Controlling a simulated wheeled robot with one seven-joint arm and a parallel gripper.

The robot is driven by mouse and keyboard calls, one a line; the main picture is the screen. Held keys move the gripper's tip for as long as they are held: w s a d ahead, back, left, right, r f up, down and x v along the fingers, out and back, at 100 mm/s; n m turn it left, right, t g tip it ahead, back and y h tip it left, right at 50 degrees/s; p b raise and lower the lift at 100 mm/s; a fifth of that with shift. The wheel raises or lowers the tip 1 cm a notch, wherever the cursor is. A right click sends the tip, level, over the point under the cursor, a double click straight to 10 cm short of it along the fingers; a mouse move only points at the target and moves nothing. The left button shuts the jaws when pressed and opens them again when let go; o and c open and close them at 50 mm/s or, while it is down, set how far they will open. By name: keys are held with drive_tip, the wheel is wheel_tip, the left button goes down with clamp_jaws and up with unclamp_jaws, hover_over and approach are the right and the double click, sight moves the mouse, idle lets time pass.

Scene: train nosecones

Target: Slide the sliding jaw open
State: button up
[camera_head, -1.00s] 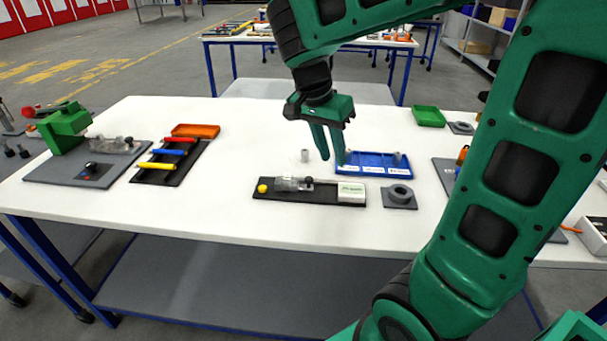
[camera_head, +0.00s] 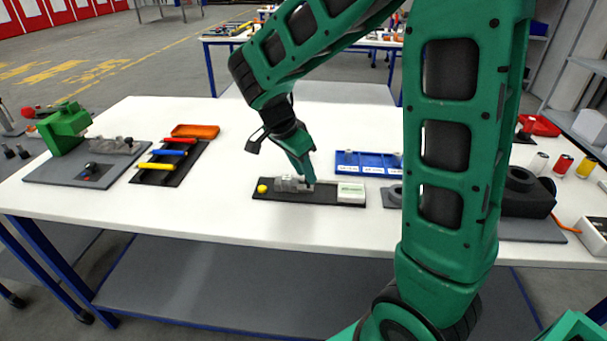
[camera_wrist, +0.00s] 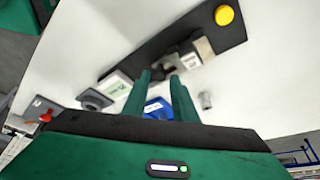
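The sliding jaw (camera_head: 302,184) is a small grey metal part on a black base plate (camera_head: 322,198) near the table's front. A fixed grey block (camera_head: 284,183) is to its left, and a yellow button (camera_head: 262,188) is at the plate's left end. A white labelled box (camera_head: 350,191) is at its right end. My gripper (camera_head: 309,182) is down at the jaw's right side and partly hides it. In the wrist view, the two green fingers (camera_wrist: 160,76) are apart, with a dark part, perhaps the jaw's knob, between or just beyond their tips. Contact cannot be made out.
A blue tray (camera_head: 368,170) stands behind the plate, and a grey ring block (camera_head: 393,194) is to its right. The table between rack and plate is clear.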

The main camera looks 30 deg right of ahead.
drive_tip(key=shift+x, duration=0.8)
drive_tip(key=shift+c, duration=0.3)
clamp_jaws()
